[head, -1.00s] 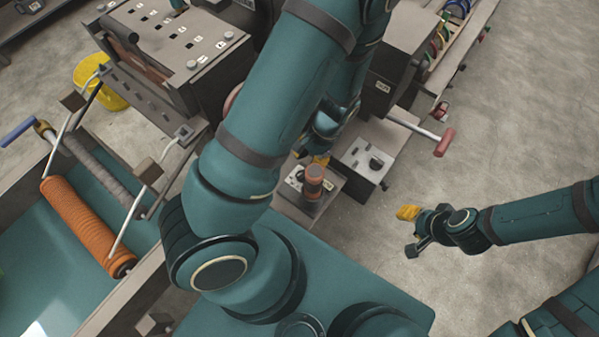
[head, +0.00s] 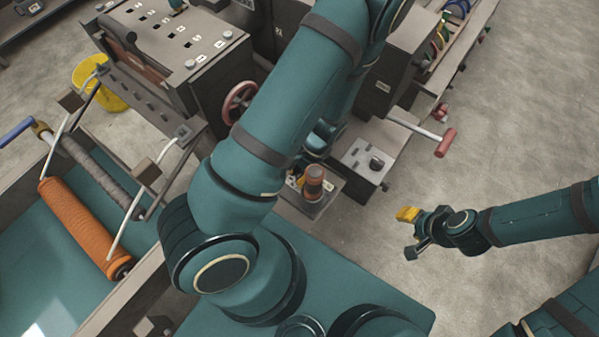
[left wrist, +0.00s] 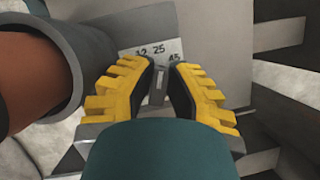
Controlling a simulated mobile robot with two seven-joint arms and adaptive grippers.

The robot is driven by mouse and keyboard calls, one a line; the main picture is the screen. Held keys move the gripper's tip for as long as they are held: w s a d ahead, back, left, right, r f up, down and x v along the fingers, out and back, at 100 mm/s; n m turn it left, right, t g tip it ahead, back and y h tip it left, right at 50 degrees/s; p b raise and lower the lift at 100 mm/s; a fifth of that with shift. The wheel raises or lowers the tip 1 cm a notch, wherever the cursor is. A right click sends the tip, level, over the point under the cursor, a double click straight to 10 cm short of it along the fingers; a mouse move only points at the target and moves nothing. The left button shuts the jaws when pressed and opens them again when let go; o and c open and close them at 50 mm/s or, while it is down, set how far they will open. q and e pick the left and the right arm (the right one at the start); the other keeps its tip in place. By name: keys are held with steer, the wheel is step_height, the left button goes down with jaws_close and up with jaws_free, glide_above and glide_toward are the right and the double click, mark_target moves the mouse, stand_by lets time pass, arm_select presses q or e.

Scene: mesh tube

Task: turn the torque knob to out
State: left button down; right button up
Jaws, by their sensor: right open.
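In the left wrist view a pale dial plate (left wrist: 160,50) carries printed numbers, among them 12, 25 and 45. A narrow grey piece (left wrist: 157,88), apparently the torque knob, lies between the yellow toothed fingers of my left gripper (left wrist: 162,66). I cannot tell whether the pads touch it. In the head view the left gripper (head: 297,180) is mostly hidden by my own arm, just left of the orange-brown cylinder (head: 314,180) on a small box. My right gripper (head: 408,232), with yellow fingers, is open and empty above the floor at the right.
The orange-brown cylinder in its grey collar (left wrist: 68,75) stands close left of my left fingers. A grey box with a black knob (head: 377,163) and a red-handled bar (head: 445,142) are nearby. A red handwheel (head: 239,103) sits behind my arm.

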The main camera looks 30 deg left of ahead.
arm_select(q)
steer(key=n, duration=0.2)
steer(key=n+h, duration=0.1)
steer(key=n, duration=0.1)
steer(key=shift+s+d+g+h, duration=0.1)
steer(key=shift+d+g+h, duration=0.1)
steer(key=shift+g+h, duration=0.1)
steer(key=c, duration=1.2)
jaws_free()
steer(key=v, duration=0.7)
steer(key=shift+r, duration=0.25)
